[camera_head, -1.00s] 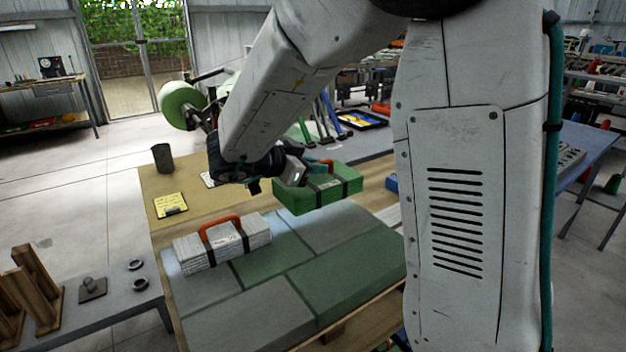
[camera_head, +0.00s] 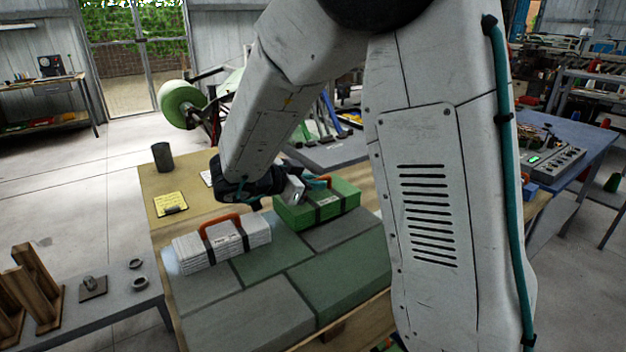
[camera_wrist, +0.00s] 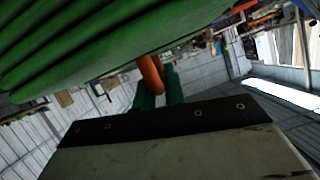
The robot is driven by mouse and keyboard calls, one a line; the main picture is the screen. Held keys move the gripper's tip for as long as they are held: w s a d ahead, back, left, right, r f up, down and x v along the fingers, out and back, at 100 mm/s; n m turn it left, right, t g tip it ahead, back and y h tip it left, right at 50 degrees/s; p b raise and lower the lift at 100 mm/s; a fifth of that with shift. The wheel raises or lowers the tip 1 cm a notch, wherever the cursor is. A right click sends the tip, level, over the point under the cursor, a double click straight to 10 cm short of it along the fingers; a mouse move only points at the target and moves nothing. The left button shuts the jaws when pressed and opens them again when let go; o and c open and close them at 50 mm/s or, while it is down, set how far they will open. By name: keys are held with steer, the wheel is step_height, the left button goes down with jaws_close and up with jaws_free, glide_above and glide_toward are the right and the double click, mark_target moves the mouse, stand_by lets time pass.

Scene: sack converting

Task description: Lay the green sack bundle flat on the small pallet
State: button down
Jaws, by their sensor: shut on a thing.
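The green sack bundle (camera_head: 325,206), wrapped with dark straps, sits level at the far right of the layer of grey and green blocks (camera_head: 262,312) on the small pallet (camera_head: 372,308). It is at or very near the top of that layer; I cannot tell whether it touches. My gripper (camera_head: 317,182) is shut on its orange handle, above the bundle. In the wrist view the bundle (camera_wrist: 90,45) fills the upper left, and the teal fingers (camera_wrist: 158,85) meet the orange handle (camera_wrist: 151,72). My arm hides part of the right side.
A white bundle with an orange handle (camera_head: 222,246) lies at the left on the same layer. A dark cup (camera_head: 162,157) and a yellow note (camera_head: 170,204) are on the wooden table behind. A bench with wooden blocks (camera_head: 35,285) stands left. A blue table (camera_head: 575,160) stands right.

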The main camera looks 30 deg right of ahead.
steer(key=c, duration=1.5)
jaws_free()
steer(key=shift+r, duration=0.1)
